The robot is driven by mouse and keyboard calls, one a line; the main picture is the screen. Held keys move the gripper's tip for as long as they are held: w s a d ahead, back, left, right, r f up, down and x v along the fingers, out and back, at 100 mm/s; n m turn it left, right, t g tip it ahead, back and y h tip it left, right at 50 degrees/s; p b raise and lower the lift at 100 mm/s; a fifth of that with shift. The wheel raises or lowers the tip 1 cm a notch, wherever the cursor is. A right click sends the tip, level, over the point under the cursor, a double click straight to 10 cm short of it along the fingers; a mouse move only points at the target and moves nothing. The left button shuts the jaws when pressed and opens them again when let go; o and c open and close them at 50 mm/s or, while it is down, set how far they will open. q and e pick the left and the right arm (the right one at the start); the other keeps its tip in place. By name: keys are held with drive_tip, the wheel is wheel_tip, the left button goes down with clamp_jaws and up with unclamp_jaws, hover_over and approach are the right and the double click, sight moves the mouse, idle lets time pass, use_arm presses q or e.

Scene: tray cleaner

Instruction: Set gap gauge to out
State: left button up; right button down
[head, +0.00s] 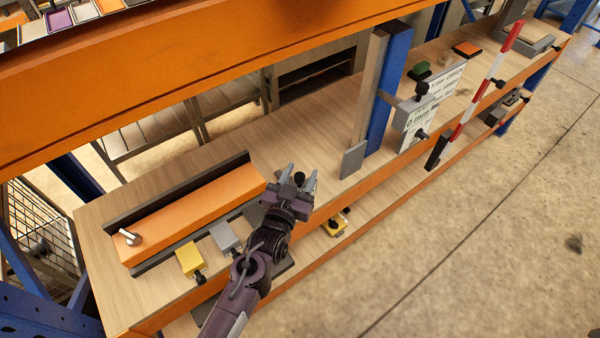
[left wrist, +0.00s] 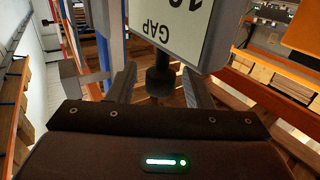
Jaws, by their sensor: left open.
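My left gripper (head: 302,176) is open over the bench's front edge. In the head view it is left of the sign and apart from it. My right gripper is in neither view.
An orange bed (head: 190,215) with a silver lever lies on the bench, near yellow (head: 190,259) and grey (head: 225,237) blocks. A blue post (head: 388,90) stands between gripper and sign. A red-white bar (head: 485,85) rises beyond. An orange beam (head: 150,55) crosses above.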

use_arm(q)
drive_tip(key=shift+s, duration=0.15)
clamp_jaws()
drive_tip(key=s+d, duration=0.1)
drive_tip(key=s, duration=0.1)
drive_tip(key=s+d+p, duration=0.1)
drive_tip(key=s+d, duration=0.1)
drive_tip(key=shift+d+f, duration=0.1)
drive_tip(key=shift+c, duration=2)
unclamp_jaws()
drive_tip(key=o, duration=0.4)
drive_tip(key=shift+s, duration=0.2)
